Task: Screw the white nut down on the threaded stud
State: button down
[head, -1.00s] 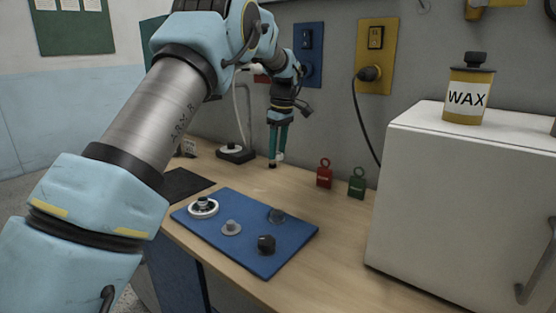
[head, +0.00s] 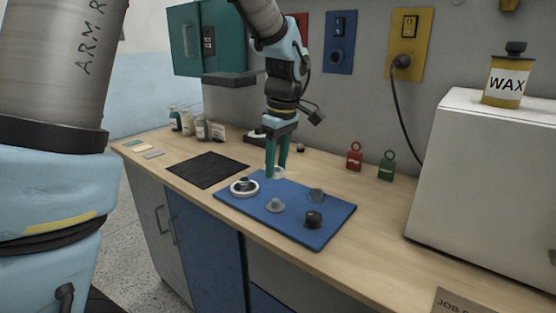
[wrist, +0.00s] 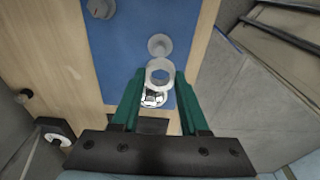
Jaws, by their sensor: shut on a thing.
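My gripper (head: 277,172) has green fingers pointing down and is shut on the white nut (wrist: 160,72), a ring held between the fingertips. The nut also shows in the head view (head: 279,173), apart from and above the back edge of the blue mat (head: 290,235). The threaded stud seems to be the metallic part (wrist: 153,98) inside a white round base (head: 244,187) at the mat's left end. In the wrist view the nut partly overlaps this base. In the head view the nut is to its right and higher.
A grey conical piece (head: 274,205), a grey translucent piece (head: 316,195) and a black knob (head: 313,219) stand on the mat. A dark square mat (head: 208,170) lies left. Red (head: 354,157) and green (head: 387,166) tags stand behind; a white cabinet (head: 480,185) blocks the right.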

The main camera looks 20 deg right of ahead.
aim_at(276, 200)
jog(key=shift+f+b, duration=1.75)
jog(key=shift+f, duration=1.15)
jog(key=shift+f+b, duration=0.55)
jog(key=shift+f, duration=0.9)
jog(key=shift+c, duration=1.7)
grip_release()
jog(key=shift+r, duration=0.1)
jog(key=r, duration=0.7)
jog(key=s+r+b, duration=0.1)
jog(key=r, duration=0.2)
jog(key=shift+d+r, duration=0.35)
